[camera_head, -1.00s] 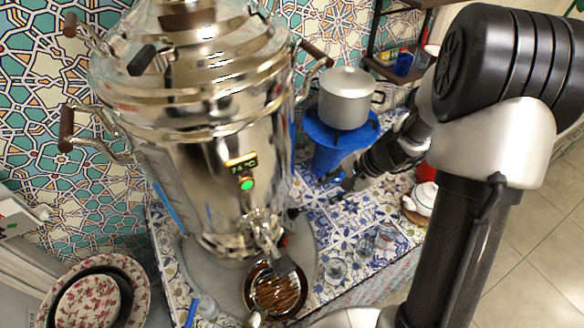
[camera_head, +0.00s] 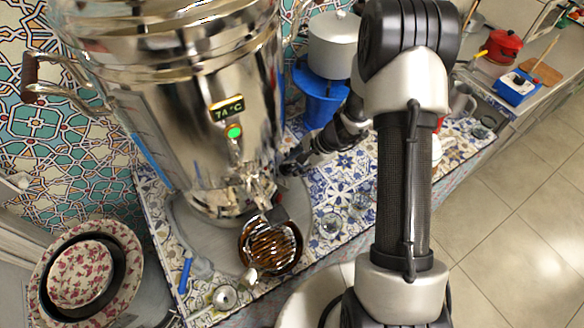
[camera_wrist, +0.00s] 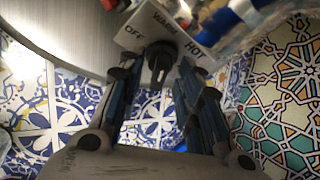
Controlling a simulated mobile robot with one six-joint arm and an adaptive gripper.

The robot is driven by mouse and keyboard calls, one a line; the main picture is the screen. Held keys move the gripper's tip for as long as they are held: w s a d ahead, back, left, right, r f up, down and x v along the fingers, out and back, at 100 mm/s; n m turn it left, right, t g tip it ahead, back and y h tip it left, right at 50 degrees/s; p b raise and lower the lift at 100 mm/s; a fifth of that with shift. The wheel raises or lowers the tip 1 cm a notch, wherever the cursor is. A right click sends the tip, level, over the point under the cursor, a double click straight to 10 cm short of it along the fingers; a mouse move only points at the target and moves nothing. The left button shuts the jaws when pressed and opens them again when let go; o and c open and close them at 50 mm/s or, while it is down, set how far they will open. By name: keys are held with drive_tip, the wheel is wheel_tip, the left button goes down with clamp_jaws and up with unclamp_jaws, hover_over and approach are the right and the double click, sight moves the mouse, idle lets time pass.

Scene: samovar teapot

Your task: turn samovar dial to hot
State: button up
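The samovar (camera_head: 185,120) is a large shiny metal urn on the tiled counter. Its display (camera_head: 227,109) reads 74°C above a lit green light (camera_head: 234,132). In the wrist view, a black dial knob (camera_wrist: 160,62) sits at a grey label plate (camera_wrist: 152,28) marked OFF, WARM and HOT. Which mark the knob points to is not clear. My gripper (camera_wrist: 154,74) is open, with one finger on each side of the knob; I cannot tell whether they touch it. In the head view, my gripper (camera_head: 290,168) is at the samovar's lower right side, and the knob is hidden.
A blue stand (camera_head: 318,97) with a grey pot (camera_head: 333,47) is behind my arm. Small glasses (camera_head: 331,223) stand on the counter. Patterned bowls (camera_head: 82,275) are at the lower left.

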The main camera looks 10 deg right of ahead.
drive_tip(key=shift+x, duration=1.05)
drive_tip(key=shift+c, duration=0.6)
drive_tip(key=c, duration=0.7)
drive_tip(key=shift+o, duration=0.2)
drive_tip(key=shift+r+p, duration=0.15)
drive_tip(key=shift+p, duration=0.2)
